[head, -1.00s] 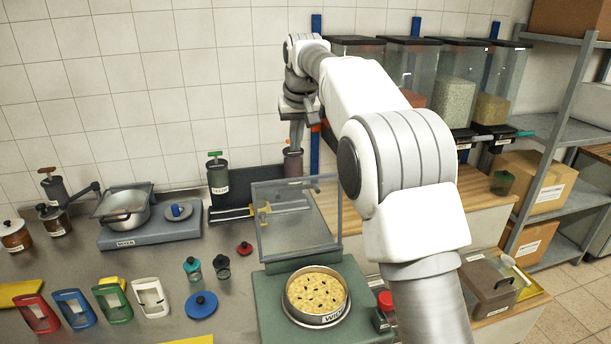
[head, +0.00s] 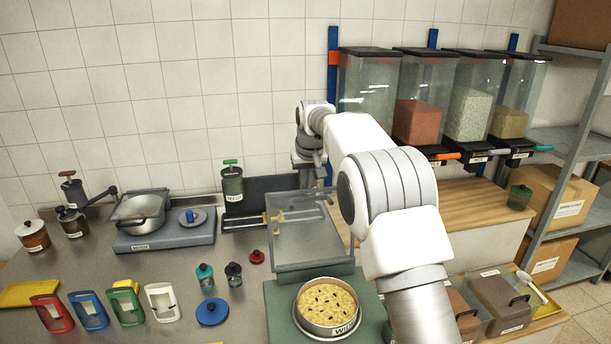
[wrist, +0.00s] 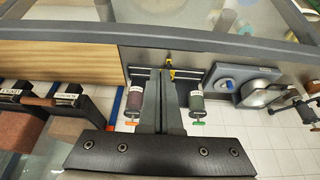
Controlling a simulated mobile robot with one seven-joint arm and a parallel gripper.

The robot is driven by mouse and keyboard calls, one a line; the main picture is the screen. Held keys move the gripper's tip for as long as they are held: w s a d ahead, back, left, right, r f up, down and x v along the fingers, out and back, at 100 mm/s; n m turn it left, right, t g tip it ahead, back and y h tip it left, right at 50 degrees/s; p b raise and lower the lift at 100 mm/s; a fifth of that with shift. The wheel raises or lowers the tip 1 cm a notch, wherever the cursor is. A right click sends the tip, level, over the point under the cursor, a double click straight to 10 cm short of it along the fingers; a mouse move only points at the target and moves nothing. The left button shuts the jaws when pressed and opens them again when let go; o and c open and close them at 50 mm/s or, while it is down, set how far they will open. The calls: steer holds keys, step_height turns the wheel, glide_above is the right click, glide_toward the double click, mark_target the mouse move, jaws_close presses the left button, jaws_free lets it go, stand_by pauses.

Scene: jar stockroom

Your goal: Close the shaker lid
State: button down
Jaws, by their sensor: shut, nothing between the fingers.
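The shaker has a green base (head: 281,318) and a clear lid with a grey frame (head: 312,268). The lid stands open, nearly upright, at the back of the base. A round sieve (head: 329,331) labelled WIDE, holding a yellowish mix with dark bits, sits on the base. In the wrist view a grey frame bar with clear panes (wrist: 215,44), apparently the lid, crosses the top. My gripper (wrist: 160,74) is shut and empty behind the lid; I cannot tell whether it touches the frame.
A green-handled canister (head: 232,186) stands behind and left of the lid. Clear bins (head: 470,108) hang on the wall to the right. Small jars (head: 205,278), a blue lid (head: 212,312) and coloured frames (head: 88,310) lie on the counter at left. Open air lies above the sieve.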

mark_target(309, 190)
steer(key=shift+s+d+f, duration=0.1)
steer(key=shift+s+d, duration=0.1)
steer(key=shift+s, duration=0.4)
steer(key=shift+s+d, duration=0.15)
steer(key=shift+s, duration=0.45)
steer(key=shift+s+b, duration=0.15)
steer(key=shift+b, duration=0.35)
steer(key=shift+s+d+t+b, duration=0.15)
steer(key=shift+s+t+b, duration=0.2)
steer(key=shift+b, duration=0.2)
steer(key=shift+s, duration=0.1)
